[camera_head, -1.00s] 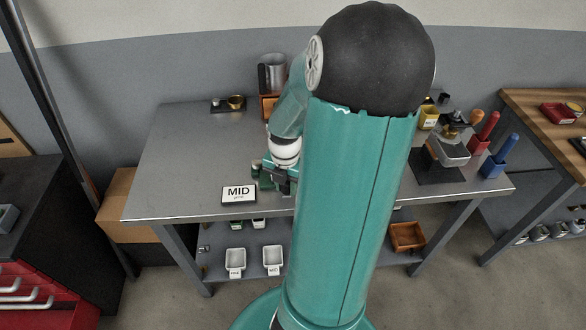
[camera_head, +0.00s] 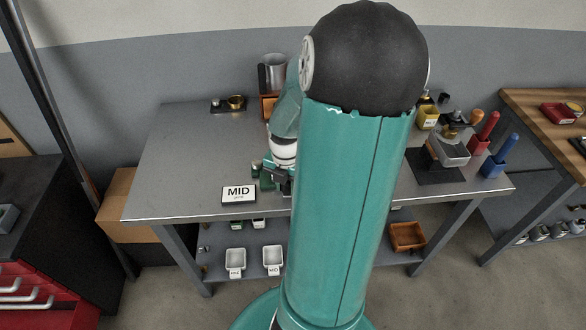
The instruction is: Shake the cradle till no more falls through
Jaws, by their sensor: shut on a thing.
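My own teal arm crosses the middle of the view and covers most of the gripper. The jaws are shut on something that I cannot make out. A small green piece (camera_head: 266,180) shows beside the gripper, perhaps part of the cradle's stand. The cradle itself and anything falling through it are hidden behind my arm.
The metal table (camera_head: 180,150) is bare on its left. A metal cup (camera_head: 273,72) stands at the back. At right are a grey tray (camera_head: 452,152) on a dark mat, a red holder (camera_head: 483,135) and a blue holder (camera_head: 497,160). White bins (camera_head: 235,260) sit on the lower shelf.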

